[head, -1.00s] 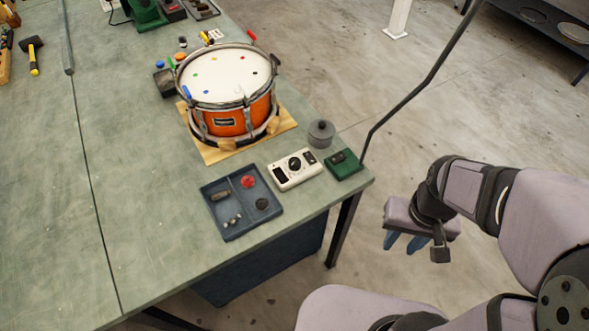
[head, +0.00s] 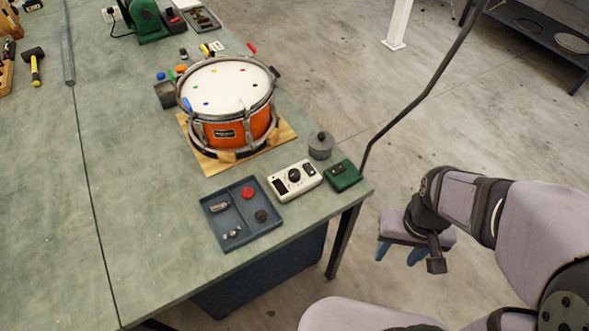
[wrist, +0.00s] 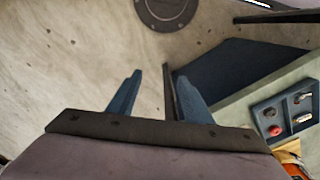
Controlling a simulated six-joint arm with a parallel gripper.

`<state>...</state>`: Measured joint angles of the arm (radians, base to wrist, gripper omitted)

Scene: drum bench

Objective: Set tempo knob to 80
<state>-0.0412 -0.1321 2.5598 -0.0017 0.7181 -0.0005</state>
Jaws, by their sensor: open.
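The tempo knob (head: 294,175) is a round black dial on a small white box (head: 305,185) near the table's right front edge. The dial's marks are too small to read. My gripper (head: 399,255) is off the table, to the right of and below the white box in the head view, well apart from it. Its two blue fingers point down, spread and empty. In the wrist view, my gripper (wrist: 157,90) shows both fingers apart with bare floor between them; the white box cannot be made out there.
A blue-grey tray (head: 213,228) with a red piece and small parts lies left of the white box. A green box (head: 342,176) and a grey lidded pot (head: 320,146) stand beside it. An orange drum (head: 232,108) sits behind. A dark bent rod (head: 425,90) rises near the table corner.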

